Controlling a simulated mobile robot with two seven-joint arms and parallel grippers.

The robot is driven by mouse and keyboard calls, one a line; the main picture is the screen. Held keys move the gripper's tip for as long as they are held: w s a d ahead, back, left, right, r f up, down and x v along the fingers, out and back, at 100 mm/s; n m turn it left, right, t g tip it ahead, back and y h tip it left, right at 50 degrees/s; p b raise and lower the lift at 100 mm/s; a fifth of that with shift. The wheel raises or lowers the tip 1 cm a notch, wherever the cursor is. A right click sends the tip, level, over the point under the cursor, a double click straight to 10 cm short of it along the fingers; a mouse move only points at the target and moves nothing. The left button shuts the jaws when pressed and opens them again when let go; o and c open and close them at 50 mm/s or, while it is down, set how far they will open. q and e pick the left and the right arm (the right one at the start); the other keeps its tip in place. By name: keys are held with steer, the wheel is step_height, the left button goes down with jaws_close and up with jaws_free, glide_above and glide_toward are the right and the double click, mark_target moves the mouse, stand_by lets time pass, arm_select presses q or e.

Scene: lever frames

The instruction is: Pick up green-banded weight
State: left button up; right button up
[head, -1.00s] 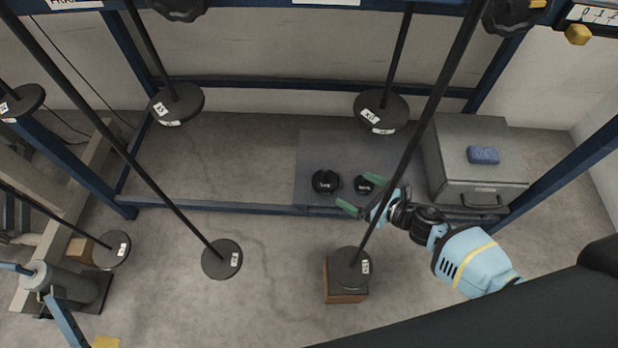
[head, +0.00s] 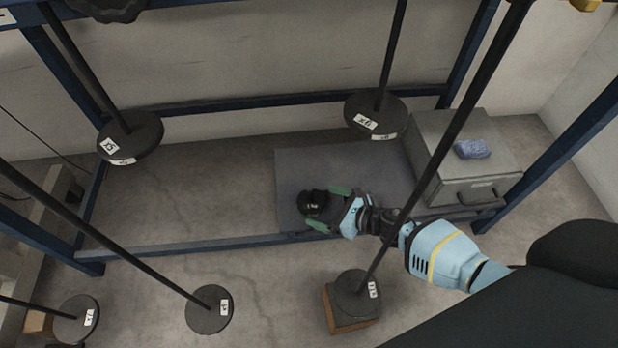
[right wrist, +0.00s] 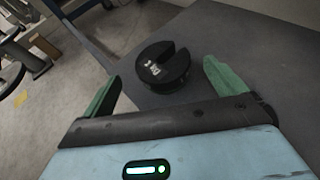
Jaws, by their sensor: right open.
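A black slotted weight (head: 311,203) sits on the grey mat (head: 290,165) inside the blue frame. In the right wrist view the same kind of dark disc (right wrist: 163,68) shows a white label and an open slot; I see no green band on it. My right gripper (head: 319,206) is open, its green fingers on either side of the weight in the head view. The right wrist view shows the open fingers (right wrist: 162,74) with the weight ahead, between their tips. I cannot tell whether they touch it. A second weight is not clearly visible. My left gripper is out of view.
A grey metal box (head: 462,165) with a blue cloth (head: 472,149) stands right of the mat. Dark rods with discs, such as the x6 disc (head: 376,115), hang around my arm. A blue frame bar (head: 200,246) runs along the front. Floor left of the mat is clear.

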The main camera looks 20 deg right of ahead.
mark_target(311, 200)
steer(key=b+x, duration=0.2)
steer(key=x, duration=0.3)
steer(key=shift+w+r, duration=0.1)
steer(key=shift+w, duration=0.05)
steer(key=c, duration=1.4)
steer(key=shift+a+r, duration=0.1)
steer(key=shift+r, duration=0.1)
steer(key=shift+c, duration=0.8)
steer(key=shift+r, duration=0.1)
step_height(311, 200, up, 10)
steer(key=p, duration=0.6)
